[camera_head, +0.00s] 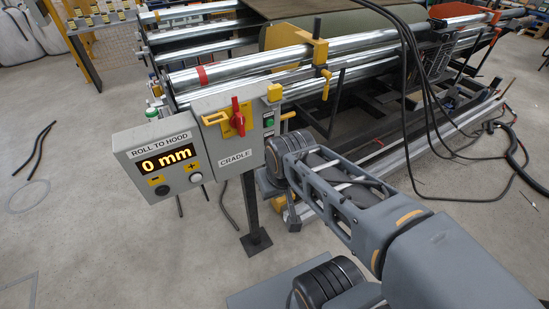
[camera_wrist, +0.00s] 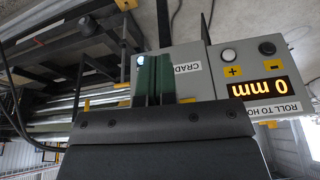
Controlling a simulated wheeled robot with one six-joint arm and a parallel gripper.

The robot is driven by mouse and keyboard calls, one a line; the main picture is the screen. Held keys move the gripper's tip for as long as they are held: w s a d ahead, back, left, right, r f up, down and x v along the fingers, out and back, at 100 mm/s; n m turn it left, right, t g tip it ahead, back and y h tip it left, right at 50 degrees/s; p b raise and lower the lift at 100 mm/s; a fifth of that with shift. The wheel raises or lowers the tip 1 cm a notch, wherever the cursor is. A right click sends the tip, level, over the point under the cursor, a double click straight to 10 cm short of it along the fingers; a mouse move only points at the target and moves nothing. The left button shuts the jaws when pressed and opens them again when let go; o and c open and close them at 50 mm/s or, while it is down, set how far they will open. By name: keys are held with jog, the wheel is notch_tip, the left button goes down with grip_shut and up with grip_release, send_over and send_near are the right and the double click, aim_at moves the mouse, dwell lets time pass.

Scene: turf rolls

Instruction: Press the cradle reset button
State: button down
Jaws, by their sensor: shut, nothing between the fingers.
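The grey cradle box (camera_head: 222,140) carries a CRADLE label and a red rotary switch (camera_head: 238,116) on a yellow plate. Small controls (camera_head: 269,122), one greenish, sit at its right edge. In the wrist view the box (camera_wrist: 182,90) appears upside down. A small pale, bluish-white round spot (camera_wrist: 140,60), possibly a lit button, shows right beside my fingertips; its label is hidden. My gripper (camera_wrist: 153,58) is shut and empty, its dark green fingers in front of the box beside the CRADLE label. I cannot tell whether they touch it.
The roll-to-hood box (camera_head: 160,160) joins the cradle box on the left, reading 0 mm, with a black minus button (camera_head: 162,190) and a white plus button (camera_head: 196,178). A post (camera_head: 251,205) supports them. Metal rollers (camera_head: 245,66) stand behind. Cables (camera_head: 415,75) hang at right.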

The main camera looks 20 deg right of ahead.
jog(key=shift+f, duration=0.1)
jog(key=w+d+f+m+y+b, duration=0.2)
jog(key=w+f+m+y+b, duration=0.5)
jog(key=f+m+b, duration=0.6)
jog(key=w+d+f+m+t+b, duration=0.2)
jog(key=w+d+f+m, duration=0.2)
jog(key=m, duration=0.4)
jog(key=w+d+f+m+t+y+b, duration=0.1)
jog(key=w+d+f+m+t, duration=0.2)
jog(key=m, duration=0.5)
jog(key=w+d+f, duration=0.1)
jog(key=w+d, duration=0.1)
jog(key=d, duration=0.1)
jog(key=shift+d+f+m+y+b, duration=0.25)
jog(key=shift+d+m+y+b, duration=0.05)
jog(key=shift+d+m+b, duration=0.1)
jog(key=shift+w, duration=0.2)
jog(key=w+a, duration=0.1)
jog(key=w, duration=0.7)
jog(key=shift+w, duration=0.25)
